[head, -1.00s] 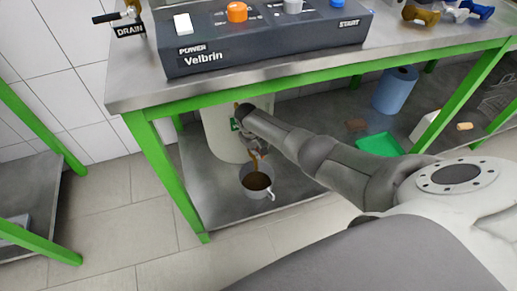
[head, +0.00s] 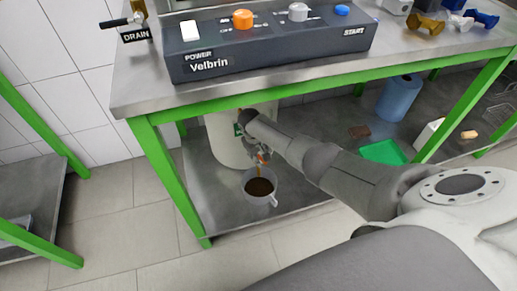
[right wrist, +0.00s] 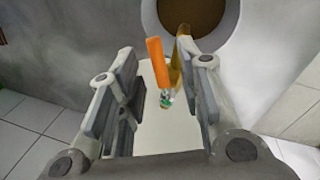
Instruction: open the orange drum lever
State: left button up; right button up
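A pale drum (head: 226,142) stands on the lower shelf under the bench, partly hidden by my right arm. Its orange lever (right wrist: 158,62) shows between the fingers of my right gripper (right wrist: 155,70), and as a small orange spot in the head view (head: 262,157). The right gripper is open, with a finger on either side of the lever and visible gaps; I cannot tell whether anything touches. A brown stream (right wrist: 180,62) runs beside the lever into a grey cup (head: 272,199) holding brown liquid. The cup also shows in the right wrist view (right wrist: 231,30). My left gripper is not in view.
The bench's green frame (head: 170,175) and the control box (head: 270,50) on the worktop lie close around my right arm. A blue roll (head: 398,98) and a green tray (head: 383,152) are farther right on the shelf. The floor at front left is clear.

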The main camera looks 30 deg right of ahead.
notch_tip(320, 180, up, 11)
jog(key=a, duration=0.2)
jog(key=shift+s+r, duration=0.2)
jog(key=shift+a, duration=0.1)
